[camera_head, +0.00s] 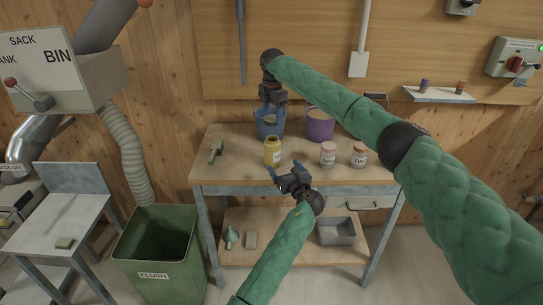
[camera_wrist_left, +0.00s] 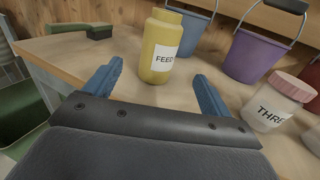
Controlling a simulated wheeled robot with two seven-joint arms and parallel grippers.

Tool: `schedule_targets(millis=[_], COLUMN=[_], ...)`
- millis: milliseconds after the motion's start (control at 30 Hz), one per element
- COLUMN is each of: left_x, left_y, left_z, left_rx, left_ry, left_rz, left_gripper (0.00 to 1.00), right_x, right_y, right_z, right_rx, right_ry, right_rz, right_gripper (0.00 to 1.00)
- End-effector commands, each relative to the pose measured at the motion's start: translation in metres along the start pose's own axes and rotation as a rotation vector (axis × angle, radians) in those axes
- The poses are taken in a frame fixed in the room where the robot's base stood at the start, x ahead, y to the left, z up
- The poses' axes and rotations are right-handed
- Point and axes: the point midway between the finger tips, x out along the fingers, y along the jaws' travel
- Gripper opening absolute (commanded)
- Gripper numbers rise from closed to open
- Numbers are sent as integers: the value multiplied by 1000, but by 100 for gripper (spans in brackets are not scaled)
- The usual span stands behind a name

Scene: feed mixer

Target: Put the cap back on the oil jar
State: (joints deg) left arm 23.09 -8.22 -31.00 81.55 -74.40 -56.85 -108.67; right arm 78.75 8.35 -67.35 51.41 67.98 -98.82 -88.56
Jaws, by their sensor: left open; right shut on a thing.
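A yellow jar (camera_head: 272,151) stands upright on the workbench, near its middle. In the left wrist view the yellow jar (camera_wrist_left: 158,50) carries a white label that reads FEED. Its top is at the upper frame edge, and I cannot tell clearly whether it is capped. My left gripper (camera_head: 284,170) is open and empty, in front of the jar; its blue fingers point toward the jar without touching it. My right gripper (camera_head: 271,108) points down above and behind the jar, in front of the blue bucket. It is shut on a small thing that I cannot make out.
A blue bucket (camera_head: 264,128) and a purple bucket (camera_head: 320,129) stand behind. Two lidded jars, THREE (camera_head: 328,158) and TWO (camera_head: 359,159), stand to the right. A green-handled brush (camera_head: 216,150) lies left on the workbench (camera_head: 240,175). A green bin (camera_head: 155,245) stands left.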

Motion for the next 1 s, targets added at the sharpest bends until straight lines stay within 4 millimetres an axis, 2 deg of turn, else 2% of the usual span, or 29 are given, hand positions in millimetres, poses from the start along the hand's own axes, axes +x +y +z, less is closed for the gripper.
schedule_targets(millis=[367,1000], left_x=[7,100], left_y=[0,0], left_z=[0,0], left_rx=[-3,-3], left_ry=[0,0], left_rz=[1,1], left_gripper=[83,83], right_x=[0,0], right_y=[0,0], right_z=[0,0], right_rx=[3,3], right_ry=[0,0], right_rz=[0,0], right_gripper=[35,35])
